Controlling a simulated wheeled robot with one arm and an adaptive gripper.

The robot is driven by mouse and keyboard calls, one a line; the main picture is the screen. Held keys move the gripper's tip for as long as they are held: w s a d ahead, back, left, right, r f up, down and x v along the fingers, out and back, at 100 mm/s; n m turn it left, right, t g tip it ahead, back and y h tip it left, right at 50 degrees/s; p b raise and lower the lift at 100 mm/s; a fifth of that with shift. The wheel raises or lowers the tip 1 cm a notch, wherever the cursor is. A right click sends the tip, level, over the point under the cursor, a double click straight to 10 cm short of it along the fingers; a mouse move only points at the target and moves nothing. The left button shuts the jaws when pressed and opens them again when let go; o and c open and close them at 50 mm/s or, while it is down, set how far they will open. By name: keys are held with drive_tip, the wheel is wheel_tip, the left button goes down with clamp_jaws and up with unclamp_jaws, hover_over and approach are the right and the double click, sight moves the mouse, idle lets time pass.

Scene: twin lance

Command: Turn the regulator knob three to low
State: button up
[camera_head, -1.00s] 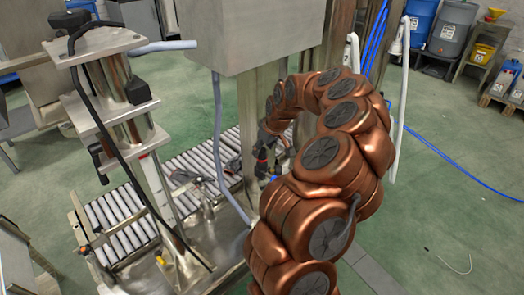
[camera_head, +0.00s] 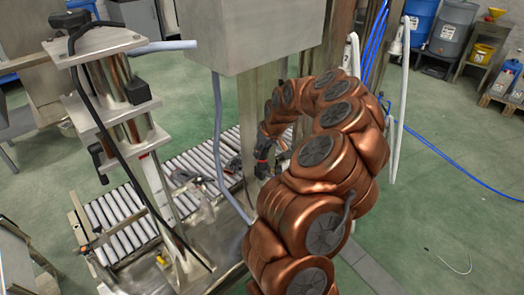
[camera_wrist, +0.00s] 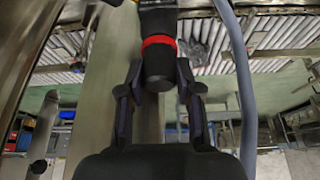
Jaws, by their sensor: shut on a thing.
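A black regulator knob (camera_wrist: 158,68) with a red ring shows at the top centre of the wrist view, in front of a metal post. The two fingers of my gripper (camera_wrist: 156,80) are on either side of it, shut on its lower end. The knob's marks cannot be read, so its setting and number cannot be told. In the head view my gripper (camera_head: 264,160) is small and dark beside the post, just left of my copper arm. The knob cannot be made out clearly there.
A steel post (camera_head: 257,95) carries a large metal box (camera_head: 255,35) above my gripper. A grey hose (camera_head: 218,130) hangs close by on the left. A roller conveyor (camera_head: 120,220) and a pillar stand (camera_head: 115,100) are at the left. Green floor lies open at the right.

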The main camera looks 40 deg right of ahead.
drive_tip(key=shift+n+y+p, duration=0.3)
drive_tip(key=shift+n+p, duration=0.05)
drive_tip(key=shift+n, duration=0.35)
clamp_jaws()
drive_tip(key=o, duration=1.1)
unclamp_jaws()
drive_tip(key=shift+o, duration=0.2)
drive_tip(key=v, duration=1.2)
